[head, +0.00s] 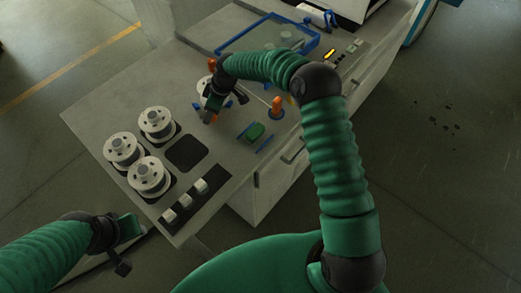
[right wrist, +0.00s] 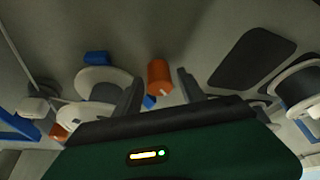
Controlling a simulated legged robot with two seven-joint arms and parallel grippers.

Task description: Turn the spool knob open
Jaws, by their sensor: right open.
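An orange knob (right wrist: 159,75) with a white mark stands on the grey panel in the right wrist view. It shows between the two fingers of my right gripper (right wrist: 161,94), which is open, with a gap on both sides. In the head view my right gripper (head: 222,110) is low over the machine top, beside a white spool (head: 204,87) that my arm partly covers. A bit of the orange knob (head: 214,118) shows by a fingertip there. My left gripper (head: 134,250) is at the lower left, off the machine's front edge; its jaw opening is unclear.
Several white spools (head: 157,122) stand at the left of the machine top. White switches (head: 184,200) line its near edge. Another orange knob (head: 277,104) on a blue base and a green block (head: 255,131) lie right of my gripper. A blue-framed tray (head: 299,52) is behind.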

